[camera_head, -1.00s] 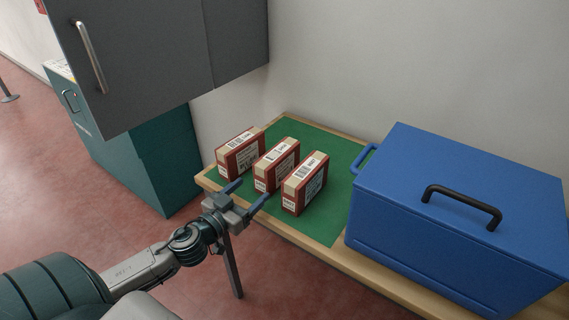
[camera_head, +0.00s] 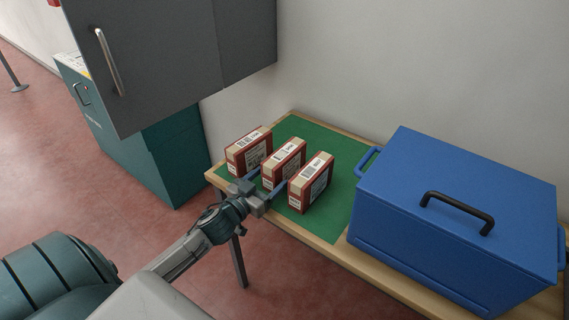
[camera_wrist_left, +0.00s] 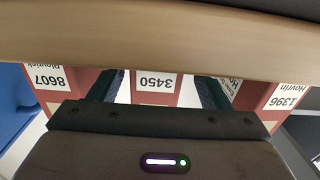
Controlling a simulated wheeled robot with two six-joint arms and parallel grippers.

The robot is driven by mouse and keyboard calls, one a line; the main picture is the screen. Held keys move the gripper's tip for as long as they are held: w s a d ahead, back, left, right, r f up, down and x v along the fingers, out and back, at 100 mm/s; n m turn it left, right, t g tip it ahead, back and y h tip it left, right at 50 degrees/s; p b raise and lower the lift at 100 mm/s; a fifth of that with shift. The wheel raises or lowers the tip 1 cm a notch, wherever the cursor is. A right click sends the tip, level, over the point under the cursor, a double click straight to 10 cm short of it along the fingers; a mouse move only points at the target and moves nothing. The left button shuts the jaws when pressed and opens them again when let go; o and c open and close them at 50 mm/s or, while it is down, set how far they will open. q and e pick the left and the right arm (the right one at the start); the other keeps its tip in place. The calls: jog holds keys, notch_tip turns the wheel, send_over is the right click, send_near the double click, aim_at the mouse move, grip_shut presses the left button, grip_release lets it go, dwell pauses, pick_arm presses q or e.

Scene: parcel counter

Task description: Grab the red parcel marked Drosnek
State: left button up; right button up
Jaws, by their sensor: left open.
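Three red parcels with tan tops and white labels stand in a row: the left parcel (camera_head: 237,161), the middle parcel (camera_head: 293,166) and the right parcel (camera_head: 312,188). In the left wrist view, which is upside down, the middle parcel's label (camera_wrist_left: 153,82) reads 3450. The parcels beside it show 8607 (camera_wrist_left: 46,80) and 1396 with Hovrin (camera_wrist_left: 286,96). I cannot read Drosnek on any of them; the middle one's name is hidden. My left gripper (camera_head: 266,182) is open in front of the middle parcel, its fingers towards either side of it. My right gripper is out of view.
The parcels stand on a green mat (camera_head: 332,216) on a wooden counter, whose edge (camera_wrist_left: 160,40) crosses the wrist view. A blue box (camera_head: 440,250) with a black handle stands at right. A grey cabinet (camera_head: 170,60) hangs above a teal unit (camera_head: 180,150) at left.

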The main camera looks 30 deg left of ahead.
aim_at(288, 159)
pick_arm(q)
jog(key=w+p, duration=0.2)
jog(key=p, duration=0.1)
jog(key=shift+w+d+r, duration=0.2)
jog(key=shift+w+d, duration=0.05)
jog(key=shift+d, duration=0.05)
jog(key=shift+w+f+b, duration=0.35)
jog(key=shift+w+b, duration=0.2)
jog(key=shift+w, duration=0.1)
jog(key=shift+w+d+b, duration=0.1)
jog(key=shift+w+b, duration=0.2)
jog(key=shift+w, duration=0.2)
jog(key=shift+r, duration=0.1)
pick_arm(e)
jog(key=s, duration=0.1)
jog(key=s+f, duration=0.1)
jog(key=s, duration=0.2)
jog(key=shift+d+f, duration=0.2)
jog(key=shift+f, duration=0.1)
pick_arm(q)
jog(key=c, duration=1.2)
jog(key=shift+c, duration=0.3)
jog(key=shift+r, duration=0.2)
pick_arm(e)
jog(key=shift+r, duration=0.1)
